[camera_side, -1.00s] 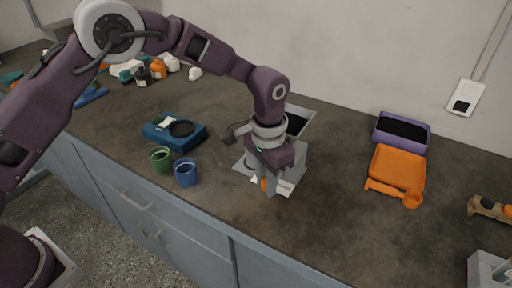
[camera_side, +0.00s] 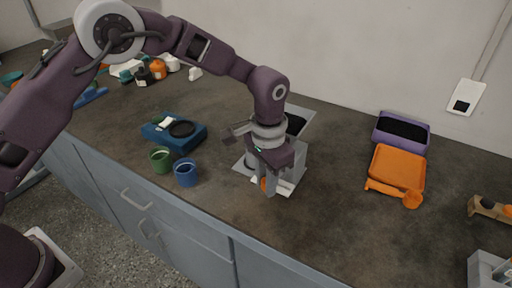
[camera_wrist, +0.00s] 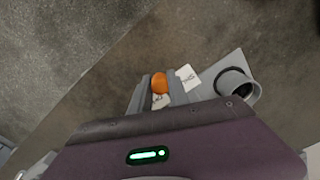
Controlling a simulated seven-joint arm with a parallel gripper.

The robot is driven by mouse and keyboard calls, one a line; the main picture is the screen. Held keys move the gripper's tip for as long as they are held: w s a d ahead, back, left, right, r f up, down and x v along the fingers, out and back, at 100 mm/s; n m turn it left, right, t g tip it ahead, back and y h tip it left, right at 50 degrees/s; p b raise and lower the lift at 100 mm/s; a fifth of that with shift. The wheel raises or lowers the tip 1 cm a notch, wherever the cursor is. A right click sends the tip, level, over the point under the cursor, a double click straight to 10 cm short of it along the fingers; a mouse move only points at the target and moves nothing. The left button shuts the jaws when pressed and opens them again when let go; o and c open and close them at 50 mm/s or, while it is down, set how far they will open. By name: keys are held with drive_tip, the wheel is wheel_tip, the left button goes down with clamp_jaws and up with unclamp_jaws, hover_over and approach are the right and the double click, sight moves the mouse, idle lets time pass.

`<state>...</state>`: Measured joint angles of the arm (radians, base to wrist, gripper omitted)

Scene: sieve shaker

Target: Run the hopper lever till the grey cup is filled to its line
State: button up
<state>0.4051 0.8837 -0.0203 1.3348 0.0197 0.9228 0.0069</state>
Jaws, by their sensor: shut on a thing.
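My gripper (camera_wrist: 159,88) is shut on the orange knob of the hopper lever (camera_wrist: 160,80), seen between the two grey fingers in the wrist view. In the side view my gripper (camera_side: 268,185) is low at the front of the grey hopper stand, and only a bit of the orange knob (camera_side: 263,184) shows. The hopper (camera_side: 300,120), with dark material in its top, stands behind my gripper. The grey cup (camera_wrist: 237,85) stands on the grey base plate to the right in the wrist view. Its inside looks dark; its line and fill level cannot be made out.
A blue device (camera_side: 174,136) with a dark ring, a green cup (camera_side: 160,160) and a blue cup (camera_side: 186,174) stand left of the hopper. The counter between is clear.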

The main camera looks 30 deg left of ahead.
drive_tip(key=shift+s, duration=0.1)
idle(0.3)
drive_tip(key=shift+w+a, duration=0.25)
drive_tip(key=shift+a, duration=0.4)
drive_tip(key=shift+w+a, duration=0.2)
drive_tip(key=shift+a, duration=0.45)
drive_tip(key=o, duration=1.6)
drive_tip(key=shift+c, duration=0.2)
wheel_tip(320, 180, up, 7)
